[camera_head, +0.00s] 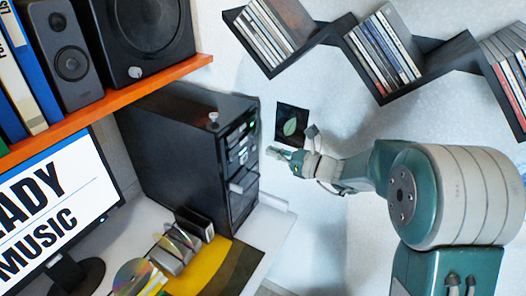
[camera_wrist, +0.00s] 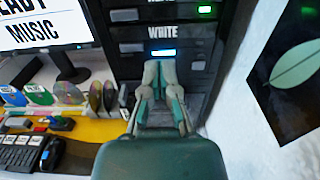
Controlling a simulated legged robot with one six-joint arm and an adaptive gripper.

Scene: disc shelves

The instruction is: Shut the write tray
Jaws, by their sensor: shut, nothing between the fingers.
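The black computer tower (camera_head: 180,150) stands on the desk, its drive front facing right. In the wrist view its front (camera_wrist: 205,50) fills the upper middle. A label there (camera_wrist: 163,31) looks like "WRITE", with a blue-white lit strip (camera_wrist: 163,52) below it. A grey piece (camera_head: 243,180) stands out from the front in the head view; I cannot tell if it is the write tray. My gripper (camera_head: 275,152) is shut and empty, just right of the tower front and seemingly apart from it. In the wrist view my gripper (camera_wrist: 163,68) points at the front, below the label, hiding part of it.
A monitor (camera_head: 55,195) stands left of the tower, under an orange shelf (camera_head: 110,100) with speakers. Discs in a rack (camera_head: 180,245) stand on the desk before the tower. A leaf picture (camera_head: 291,124) hangs behind my gripper. Black wall shelves (camera_head: 440,65) hold cases above my arm.

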